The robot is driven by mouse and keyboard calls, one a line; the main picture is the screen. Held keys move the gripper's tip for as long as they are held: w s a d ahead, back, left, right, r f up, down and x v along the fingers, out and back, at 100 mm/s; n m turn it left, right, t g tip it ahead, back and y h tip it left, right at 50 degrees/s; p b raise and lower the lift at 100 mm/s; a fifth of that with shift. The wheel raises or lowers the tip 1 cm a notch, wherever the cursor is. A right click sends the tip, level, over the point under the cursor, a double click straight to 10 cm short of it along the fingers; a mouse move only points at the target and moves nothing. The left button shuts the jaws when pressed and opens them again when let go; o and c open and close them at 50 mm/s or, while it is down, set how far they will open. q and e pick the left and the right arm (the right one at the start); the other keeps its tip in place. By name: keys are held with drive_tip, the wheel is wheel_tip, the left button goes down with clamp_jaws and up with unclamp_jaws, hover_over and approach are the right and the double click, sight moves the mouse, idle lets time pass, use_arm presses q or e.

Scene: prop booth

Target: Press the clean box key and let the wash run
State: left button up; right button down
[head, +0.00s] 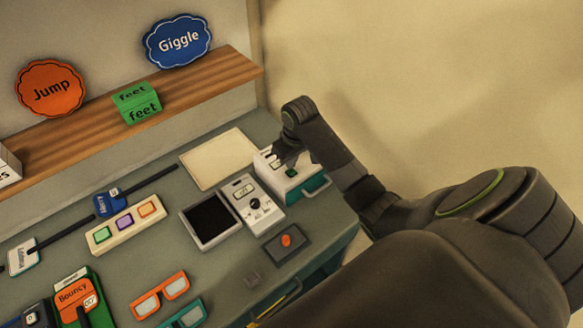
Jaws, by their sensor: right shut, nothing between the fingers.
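The clean box (312,187) is a small white box with a teal front, at the right end of the counter. A green key (292,172) shows on its top. My right gripper (291,160) reaches in from the right and is shut, with its fingertips over the box top close to the green key. I cannot tell whether they touch the key. The gripper hides part of the box top. My left gripper is not in view.
Left of the box stand a white dial panel (262,216) and a dark-screened pad (210,221). A dark block with an orange button (287,240) sits in front. A cream board (219,158) lies behind. Three coloured buttons (124,225), badges and glasses lie further left.

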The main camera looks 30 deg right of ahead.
sight(292, 171)
drive_tip(key=shift+f, duration=0.9)
idle(0.6)
drive_tip(key=shift+r+p, duration=0.6)
drive_tip(key=shift+r, duration=0.75)
wheel_tip(292, 171, up, 5)
drive_tip(key=shift+r, duration=0.15)
